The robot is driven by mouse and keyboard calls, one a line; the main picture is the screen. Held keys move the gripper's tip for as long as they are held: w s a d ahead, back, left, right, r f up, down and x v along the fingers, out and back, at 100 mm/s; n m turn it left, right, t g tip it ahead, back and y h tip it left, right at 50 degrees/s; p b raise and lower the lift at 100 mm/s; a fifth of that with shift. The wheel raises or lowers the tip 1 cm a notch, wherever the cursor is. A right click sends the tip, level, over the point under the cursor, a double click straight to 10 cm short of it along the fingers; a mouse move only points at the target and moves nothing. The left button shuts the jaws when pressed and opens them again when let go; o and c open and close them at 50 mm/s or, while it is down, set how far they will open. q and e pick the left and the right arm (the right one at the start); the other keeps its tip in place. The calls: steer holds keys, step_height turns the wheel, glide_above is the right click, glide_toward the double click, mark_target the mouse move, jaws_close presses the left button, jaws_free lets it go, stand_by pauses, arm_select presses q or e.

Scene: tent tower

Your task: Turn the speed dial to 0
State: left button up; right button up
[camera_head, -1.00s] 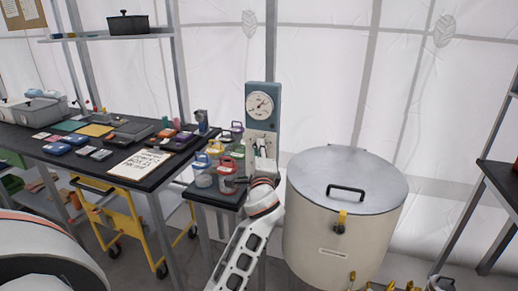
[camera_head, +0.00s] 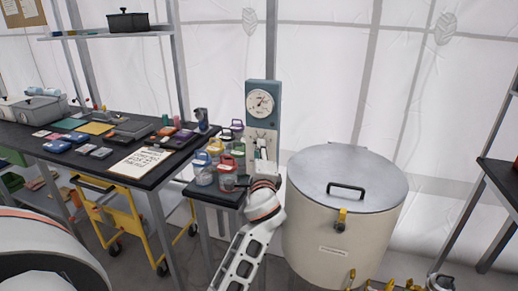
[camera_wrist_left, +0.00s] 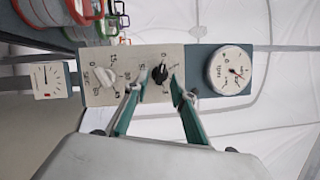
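The control panel (camera_head: 261,135) is an upright blue and pale board beside the tank. In the left wrist view it appears turned sideways, with a black dial (camera_wrist_left: 160,74) and a pale timer knob (camera_wrist_left: 107,78) marked in seconds. The black dial has a small scale with a 0 and a 1; its exact setting is hard to read. My left gripper (camera_wrist_left: 159,87) is open, with one green-padded finger on each side of the black dial. I cannot tell whether the fingers touch it. My right gripper is not in view.
A round gauge (camera_wrist_left: 230,71) sits on the panel, and a small meter (camera_wrist_left: 53,80) lies at the other end. Lidded jars (camera_head: 203,171) stand close left of my arm. A large lidded tank (camera_head: 345,215) stands close right. A crowded table (camera_head: 143,181) is farther left.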

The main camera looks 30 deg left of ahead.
arm_select(q)
steer(key=v, duration=0.9)
steer(key=shift+s+d, duration=0.25)
steer(key=shift+s, duration=0.1)
